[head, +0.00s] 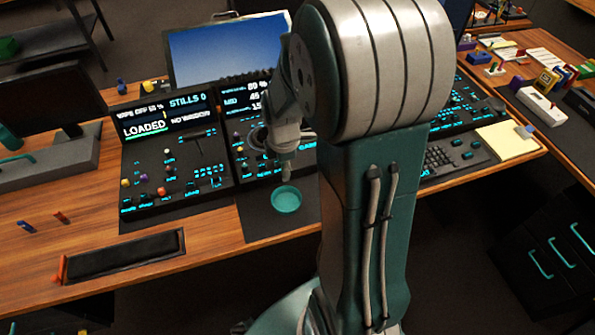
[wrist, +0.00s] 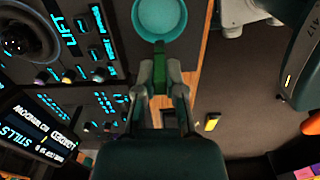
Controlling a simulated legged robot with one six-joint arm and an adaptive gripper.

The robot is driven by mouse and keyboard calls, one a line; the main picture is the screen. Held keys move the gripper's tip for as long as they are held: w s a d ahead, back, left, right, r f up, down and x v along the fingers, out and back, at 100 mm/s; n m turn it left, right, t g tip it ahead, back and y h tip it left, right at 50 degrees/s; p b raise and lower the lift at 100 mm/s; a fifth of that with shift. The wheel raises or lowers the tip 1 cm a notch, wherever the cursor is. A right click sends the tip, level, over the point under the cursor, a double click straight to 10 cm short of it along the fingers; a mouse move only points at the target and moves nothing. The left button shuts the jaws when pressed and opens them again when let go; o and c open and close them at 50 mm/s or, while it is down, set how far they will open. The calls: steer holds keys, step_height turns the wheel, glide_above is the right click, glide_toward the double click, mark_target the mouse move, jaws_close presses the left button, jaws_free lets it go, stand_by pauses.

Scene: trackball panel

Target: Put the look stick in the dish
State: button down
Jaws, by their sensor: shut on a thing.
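The dish (head: 286,199) is a round teal bowl on a dark mat at the front of the desk. It also shows at the top of the wrist view (wrist: 159,17). My gripper (head: 286,172) points down just behind and above the dish in the head view. In the wrist view my gripper (wrist: 161,78) is shut on a green piece, the look stick (wrist: 159,50), which sticks out between the fingertips toward the dish rim. Whether the stick touches the rim or is above it, I cannot tell. In the head view the stick is too small to make out clearly.
Black control panels (head: 168,165) with lit labels, knobs and a small lever stand behind and left of the dish. A screen (head: 228,50) stands at the back. A dark tray (head: 125,257) lies at the front left. My arm hides much of the desk right of the dish.

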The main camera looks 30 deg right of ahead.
mark_target(285, 180)
steer(key=shift+d+f, duration=0.1)
steer(key=shift+f, duration=0.1)
steer(key=shift+w+a+f, duration=0.1)
steer(key=shift+a+f, duration=0.05)
steer(key=shift+f, duration=0.6)
steer(key=shift+a+f, duration=0.15)
steer(key=shift+f, duration=0.6)
steer(key=shift+d+f, duration=0.1)
steer(key=shift+f, duration=3.75)
steer(key=c, duration=0.7)
jaws_free()
steer(key=shift+o, duration=0.2)
steer(key=shift+r, duration=0.15)
steer(key=shift+r, duration=3.4)
